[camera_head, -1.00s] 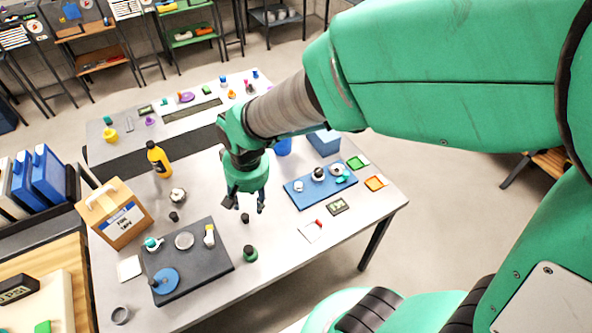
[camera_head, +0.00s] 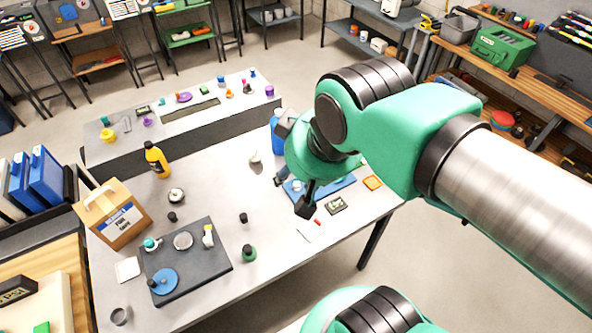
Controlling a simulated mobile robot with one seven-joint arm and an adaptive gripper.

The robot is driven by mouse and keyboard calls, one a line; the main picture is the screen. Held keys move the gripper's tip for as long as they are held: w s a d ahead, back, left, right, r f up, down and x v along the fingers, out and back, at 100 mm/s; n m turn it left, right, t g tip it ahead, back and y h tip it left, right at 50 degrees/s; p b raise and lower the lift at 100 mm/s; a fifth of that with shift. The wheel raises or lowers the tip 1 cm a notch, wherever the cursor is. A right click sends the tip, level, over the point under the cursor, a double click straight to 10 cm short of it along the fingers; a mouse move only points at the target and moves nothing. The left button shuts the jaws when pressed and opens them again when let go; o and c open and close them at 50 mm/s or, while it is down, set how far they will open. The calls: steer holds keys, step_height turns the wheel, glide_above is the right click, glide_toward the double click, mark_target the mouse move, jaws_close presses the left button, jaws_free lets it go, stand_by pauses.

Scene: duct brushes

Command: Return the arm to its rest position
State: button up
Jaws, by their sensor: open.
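My green arm reaches in from the right edge, bent at a large green and black joint. My gripper (camera_head: 291,195) hangs over the right part of the white table (camera_head: 215,262), in front of the blue mat (camera_head: 338,186).
A dark tray (camera_head: 205,268) with small parts lies at the front left of the table. A blue container (camera_head: 276,133) stands behind my gripper. Floor is free at the right.

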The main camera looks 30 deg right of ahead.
step_height(320, 180, down, 3)
steer(key=b, duration=0.3)
stand_by(0.4)
